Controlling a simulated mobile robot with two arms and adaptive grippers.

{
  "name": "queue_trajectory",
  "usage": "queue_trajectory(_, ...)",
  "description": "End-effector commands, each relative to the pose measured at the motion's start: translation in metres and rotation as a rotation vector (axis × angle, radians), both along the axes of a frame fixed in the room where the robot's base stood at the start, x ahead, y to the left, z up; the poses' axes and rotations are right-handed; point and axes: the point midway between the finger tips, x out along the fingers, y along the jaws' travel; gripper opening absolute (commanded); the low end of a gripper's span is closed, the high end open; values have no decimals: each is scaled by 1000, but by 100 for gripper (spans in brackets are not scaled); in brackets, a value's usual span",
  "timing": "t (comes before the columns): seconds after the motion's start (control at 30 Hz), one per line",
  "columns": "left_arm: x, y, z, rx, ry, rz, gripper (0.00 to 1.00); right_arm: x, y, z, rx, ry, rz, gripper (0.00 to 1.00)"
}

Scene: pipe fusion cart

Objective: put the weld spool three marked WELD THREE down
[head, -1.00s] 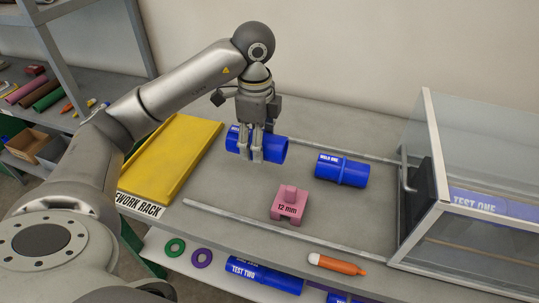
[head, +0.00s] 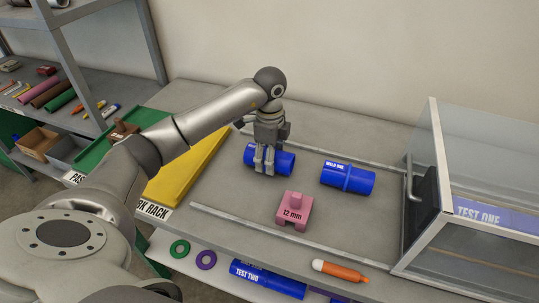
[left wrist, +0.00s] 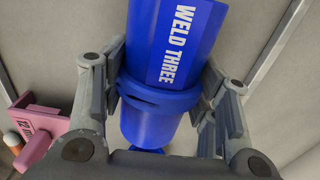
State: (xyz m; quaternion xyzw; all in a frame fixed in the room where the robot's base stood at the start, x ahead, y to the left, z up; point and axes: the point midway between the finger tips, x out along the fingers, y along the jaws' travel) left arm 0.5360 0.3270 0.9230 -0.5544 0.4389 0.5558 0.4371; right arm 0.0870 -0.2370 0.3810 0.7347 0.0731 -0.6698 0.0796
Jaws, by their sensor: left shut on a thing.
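The blue weld spool three (head: 284,164) is in my left gripper (head: 264,172), over the grey bench top between two metal rails. In the left wrist view its white WELD THREE lettering shows on the spool (left wrist: 172,45), and the fingers of my left gripper (left wrist: 160,88) close on it from both sides near its raised middle band. The spool lies level, at or just above the bench; I cannot tell whether it touches. My right gripper is not in view.
Weld spool one (head: 347,179) lies to the right. A pink 12 mm block (head: 294,211) stands in front, near the front rail (head: 280,232). The yellow rework rack (head: 190,168) is left, a glass-sided case (head: 480,170) right. An orange marker (head: 340,271) lies at the front.

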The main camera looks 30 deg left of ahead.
Motion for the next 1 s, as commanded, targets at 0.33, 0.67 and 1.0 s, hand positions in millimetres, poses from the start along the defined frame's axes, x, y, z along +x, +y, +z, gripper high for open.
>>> queue_trajectory(0.33, 0, 0, -4, 0, 1, 0, 72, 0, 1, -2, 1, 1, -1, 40)
queue_trajectory(0.67, 0, 0, -3, 0, 1, 1, 76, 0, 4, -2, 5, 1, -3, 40)
queue_trajectory(1.0, 1, 0, 38, -1, -4, 0, 76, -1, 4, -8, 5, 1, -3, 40)
